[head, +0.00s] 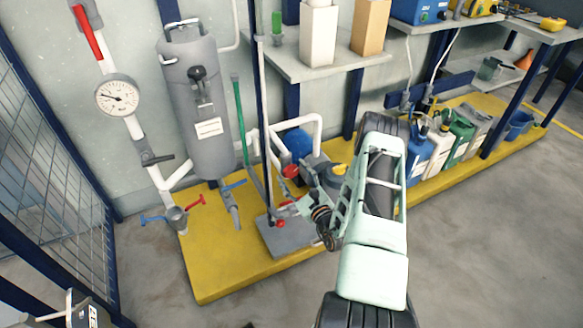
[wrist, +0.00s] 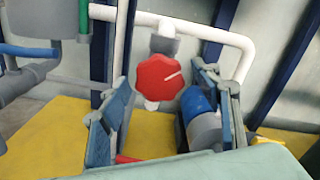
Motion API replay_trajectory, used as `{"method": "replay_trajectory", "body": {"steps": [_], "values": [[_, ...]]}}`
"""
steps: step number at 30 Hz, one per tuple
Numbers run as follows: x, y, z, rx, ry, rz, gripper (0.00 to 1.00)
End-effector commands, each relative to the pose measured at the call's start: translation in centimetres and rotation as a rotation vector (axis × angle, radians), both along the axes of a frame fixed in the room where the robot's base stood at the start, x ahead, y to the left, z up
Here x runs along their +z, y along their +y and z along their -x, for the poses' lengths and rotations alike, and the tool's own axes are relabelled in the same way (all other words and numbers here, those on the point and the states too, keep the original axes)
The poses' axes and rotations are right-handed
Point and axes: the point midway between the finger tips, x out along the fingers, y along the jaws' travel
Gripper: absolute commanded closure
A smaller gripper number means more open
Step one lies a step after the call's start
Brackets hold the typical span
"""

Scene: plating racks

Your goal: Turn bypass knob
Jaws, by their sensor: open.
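A red lobed knob (wrist: 160,77) with a white line on its face sits on a grey fitting of white piping in the wrist view. It lies between the two fingers of my gripper (wrist: 163,98), which are spread wide. In the wrist view the knob shows whole, and I see no finger touching it. In the head view a red knob (head: 290,171) shows at the tip of my gripper (head: 301,188), partly crowded by the fingers. The exact gap between fingers and knob cannot be told.
White pipes and a blue motor or pump (wrist: 197,103) stand close behind the right finger. A grey tank (head: 198,105), a gauge (head: 117,95) and red and blue valve handles are at left. A shelf (head: 310,66) hangs above. Canisters (head: 437,145) stand on the yellow plinth (head: 215,275) at right.

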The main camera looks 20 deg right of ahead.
Motion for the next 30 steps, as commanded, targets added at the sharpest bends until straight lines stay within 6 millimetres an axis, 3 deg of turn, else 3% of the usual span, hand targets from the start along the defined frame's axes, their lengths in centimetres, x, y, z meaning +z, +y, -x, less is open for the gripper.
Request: {"method": "replay_trajectory", "body": {"steps": [18,30], "values": [[-0.03,0.62,-0.16,-0.005,0.001,-0.001,0.42],[-0.03,0.61,-0.16,-0.005,0.001,-0.001,0.84]]}}
